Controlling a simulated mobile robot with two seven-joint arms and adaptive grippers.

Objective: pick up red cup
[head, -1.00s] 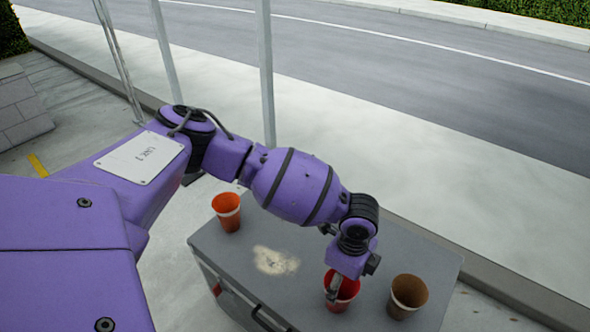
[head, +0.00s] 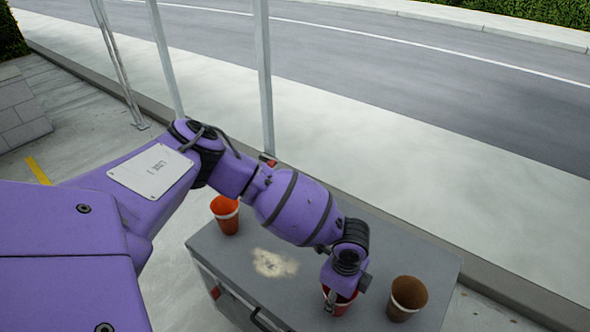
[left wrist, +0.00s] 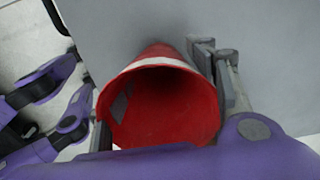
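The red cup (head: 343,308) stands near the front edge of the grey box top, partly hidden by my left gripper. In the left wrist view the red cup (left wrist: 165,105) shows its open mouth and a white band. My left gripper (head: 332,298) is low at the cup. Its fingers (left wrist: 165,100) lie at either side of the cup, with the right one close against the wall. A grey patch shows on the cup's inner left wall. I cannot tell whether the fingers press on it. My right gripper is not in view.
A brown cup (head: 408,297) stands close to the right of the red cup. An orange-red cup (head: 226,214) stands at the box's far left.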

